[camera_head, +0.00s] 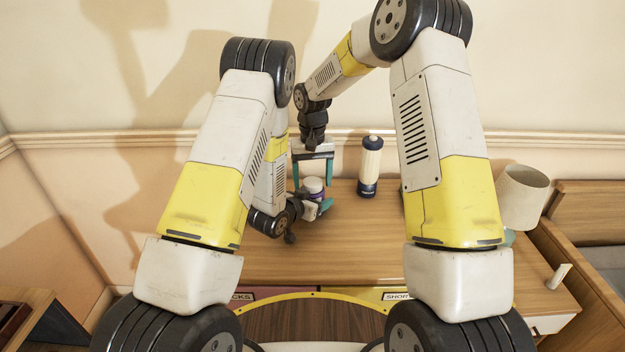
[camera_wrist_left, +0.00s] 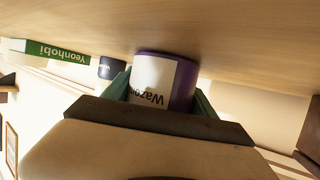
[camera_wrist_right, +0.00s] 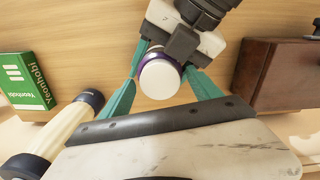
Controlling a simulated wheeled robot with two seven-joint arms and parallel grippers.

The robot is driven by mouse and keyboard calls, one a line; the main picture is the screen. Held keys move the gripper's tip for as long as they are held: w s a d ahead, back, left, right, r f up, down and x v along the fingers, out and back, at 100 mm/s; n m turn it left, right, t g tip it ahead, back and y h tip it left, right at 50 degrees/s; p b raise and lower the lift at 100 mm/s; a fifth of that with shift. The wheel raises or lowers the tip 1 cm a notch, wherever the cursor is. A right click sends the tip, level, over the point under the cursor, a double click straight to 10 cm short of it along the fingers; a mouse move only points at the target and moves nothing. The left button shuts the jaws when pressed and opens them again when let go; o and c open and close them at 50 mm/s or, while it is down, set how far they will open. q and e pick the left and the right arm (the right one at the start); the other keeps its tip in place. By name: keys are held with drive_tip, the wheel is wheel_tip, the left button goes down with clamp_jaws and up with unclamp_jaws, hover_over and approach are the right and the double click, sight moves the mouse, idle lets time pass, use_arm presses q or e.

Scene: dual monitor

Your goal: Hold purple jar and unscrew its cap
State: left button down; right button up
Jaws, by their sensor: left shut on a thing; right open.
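The purple jar (camera_head: 314,196) with its white cap (camera_head: 314,184) is near the back of the wooden desk, partly hidden by my grippers. My left gripper (camera_head: 322,205) is shut on the jar's body from the side. In the left wrist view the jar (camera_wrist_left: 184,83), with its white label, sits between the teal fingers. My right gripper (camera_head: 312,172) points down from above, with its fingers open on either side of the cap. In the right wrist view the cap (camera_wrist_right: 159,80) shows between the open fingers; I cannot tell whether they touch it.
A cream and navy bottle (camera_head: 370,168) stands right of the jar. A lamp (camera_head: 522,196) is at the right. A green box or book (camera_wrist_right: 27,77) and a brown box (camera_wrist_right: 283,75) flank the jar in the right wrist view. The desk front (camera_head: 340,265) is clear.

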wheel_tip(320, 180, up, 4)
drive_tip(key=shift+r, duration=0.25)
drive_tip(key=shift+c, duration=0.4)
drive_tip(key=shift+r+m, duration=1.1)
drive_tip(key=shift+r, duration=0.5)
wheel_tip(320, 180, down, 8)
drive_tip(key=shift+r, duration=0.1)
drive_tip(key=c, duration=1.5)
drive_tip(key=shift+o, duration=0.2)
drive_tip(key=n, duration=0.3)
drive_tip(key=o, duration=1.5)
